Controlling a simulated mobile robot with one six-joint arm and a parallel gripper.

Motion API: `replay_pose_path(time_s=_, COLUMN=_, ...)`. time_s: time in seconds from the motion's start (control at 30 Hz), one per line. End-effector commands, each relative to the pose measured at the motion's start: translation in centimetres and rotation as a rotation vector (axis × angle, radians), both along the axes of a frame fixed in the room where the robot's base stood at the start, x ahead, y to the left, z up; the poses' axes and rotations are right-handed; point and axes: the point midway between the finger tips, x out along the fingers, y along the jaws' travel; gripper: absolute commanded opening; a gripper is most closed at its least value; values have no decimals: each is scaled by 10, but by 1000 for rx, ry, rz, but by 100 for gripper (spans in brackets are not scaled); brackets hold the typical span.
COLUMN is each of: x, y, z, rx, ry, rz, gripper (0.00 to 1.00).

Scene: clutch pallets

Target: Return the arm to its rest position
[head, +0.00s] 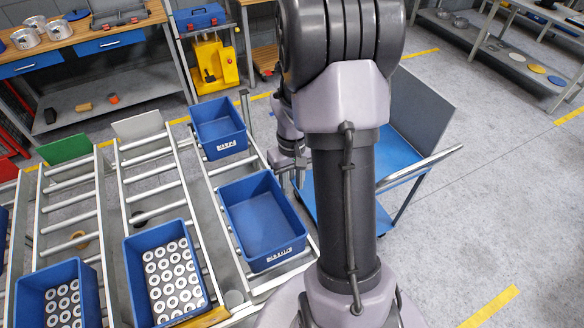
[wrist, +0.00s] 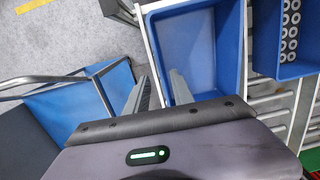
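My arm (head: 345,190) stands large in the middle of the head view and hides part of the floor and the cart behind it. My gripper (head: 284,178) is partly hidden behind the arm, close to the right side of the empty blue bin (head: 258,214). In the wrist view, my gripper (wrist: 157,92) shows two grey fingers apart with nothing held between them. The empty blue bin's left edge (wrist: 157,60) appears beyond the gap between the fingers. I cannot tell how far above the rim the fingers are.
Another empty blue bin (head: 219,128) sits farther up the same roller lane. Two blue bins (head: 130,262) (head: 22,300) of ring-shaped parts stand on lanes to the left. A blue cart (head: 400,178) is just right of my gripper. Open grey floor (head: 490,200) lies at right.

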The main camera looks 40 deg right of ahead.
Motion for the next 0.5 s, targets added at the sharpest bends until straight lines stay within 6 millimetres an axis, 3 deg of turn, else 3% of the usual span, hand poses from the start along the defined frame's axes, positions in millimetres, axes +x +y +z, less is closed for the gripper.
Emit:
replay_pose_path(time_s=0.1, x=2, y=-2, z=29, rx=-2, ry=-3, rz=1, gripper=29)
replay_pose_path(time_s=0.2, x=2, y=-2, z=42, rx=0, ry=-1, rz=0, gripper=29)
replay_pose_path(time_s=0.4, x=3, y=-2, z=47, rx=-1, ry=-2, rz=1, gripper=29)
replay_pose_path(time_s=0.5, x=8, y=20, z=56, rx=-20, ry=-52, rz=-7, gripper=29)
